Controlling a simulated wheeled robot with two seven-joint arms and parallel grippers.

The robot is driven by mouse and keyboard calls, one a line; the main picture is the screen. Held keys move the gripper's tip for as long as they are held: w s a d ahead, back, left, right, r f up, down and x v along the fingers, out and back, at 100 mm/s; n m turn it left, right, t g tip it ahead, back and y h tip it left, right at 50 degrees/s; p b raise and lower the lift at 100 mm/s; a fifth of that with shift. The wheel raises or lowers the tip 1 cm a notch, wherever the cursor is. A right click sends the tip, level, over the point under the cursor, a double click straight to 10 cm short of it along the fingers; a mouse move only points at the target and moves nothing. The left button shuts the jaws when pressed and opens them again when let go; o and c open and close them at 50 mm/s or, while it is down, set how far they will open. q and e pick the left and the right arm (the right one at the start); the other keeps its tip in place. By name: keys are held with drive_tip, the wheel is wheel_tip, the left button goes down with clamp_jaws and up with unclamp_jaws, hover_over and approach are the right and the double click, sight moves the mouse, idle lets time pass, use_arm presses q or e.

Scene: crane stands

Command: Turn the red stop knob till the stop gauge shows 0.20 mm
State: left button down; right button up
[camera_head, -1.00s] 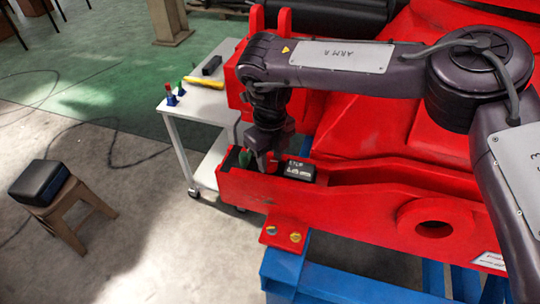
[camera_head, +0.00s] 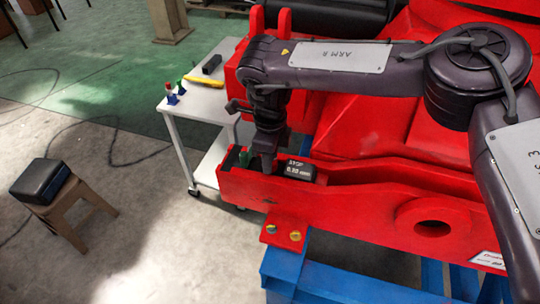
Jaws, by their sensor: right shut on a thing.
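My right gripper (camera_head: 264,166) points straight down into the channel at the near end of the red crane part (camera_head: 310,203). It is shut on the red stop knob, which its fingers hide. The stop gauge (camera_head: 300,170), a small black box with white lettering, sits just right of the fingers. It reads "STOP" and a value in mm starting with 0; the later digits are too small to read surely. My left gripper is not in view.
The channel's red walls stand close around the fingers. A white trolley (camera_head: 207,104) at the left bears a yellow tool (camera_head: 204,80) and small items. A blue stand (camera_head: 320,280) is under the red part. A stool with a black case (camera_head: 40,182) stands far left.

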drive_tip(key=shift+r, duration=0.1)
drive_tip(key=o, duration=1)
drive_tip(key=shift+c, duration=0.2)
wheel_tip(320, 180, up, 7)
drive_tip(key=shift+f+b, duration=0.15)
drive_tip(key=shift+b, duration=0.9)
drive_tip(key=shift+r, duration=0.55)
